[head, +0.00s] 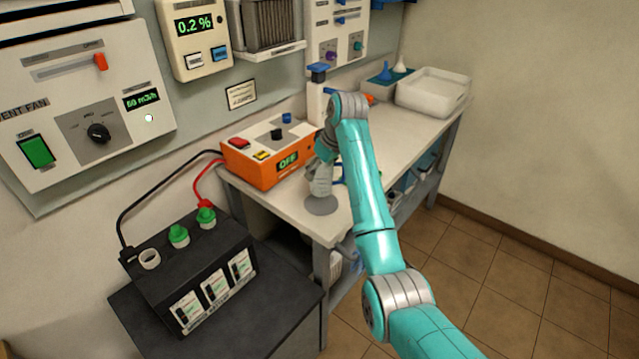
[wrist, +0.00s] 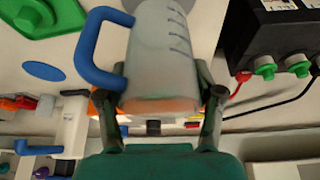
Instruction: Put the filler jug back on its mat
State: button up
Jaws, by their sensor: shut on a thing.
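The filler jug (wrist: 160,55) is a translucent grey vessel with dark scale marks and a blue handle (wrist: 92,50). In the wrist view my gripper (wrist: 162,85) is shut on its body, one finger on each side. In the head view the jug (head: 320,182) shows below my gripper (head: 326,152), over the front left part of the bench. A round grey mat (head: 321,206) lies on the bench just in front of the jug's lower end. A grey disc, likely this mat (wrist: 200,9), shows behind the jug in the wrist view. I cannot tell whether jug and mat touch.
An orange charger (head: 265,160) reading OFF stands close left of the jug. A black battery (head: 190,270) with green caps and cables is at the lower left. A white tray (head: 432,92) sits at the bench's far end. A blue oval (wrist: 43,71) lies on the bench.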

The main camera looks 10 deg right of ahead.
jog(key=shift+f, duration=2.35)
jog(key=shift+f, duration=0.1)
jog(key=o, duration=1.3)
jog(key=shift+o, duration=0.2)
jog(key=v, duration=1.2)
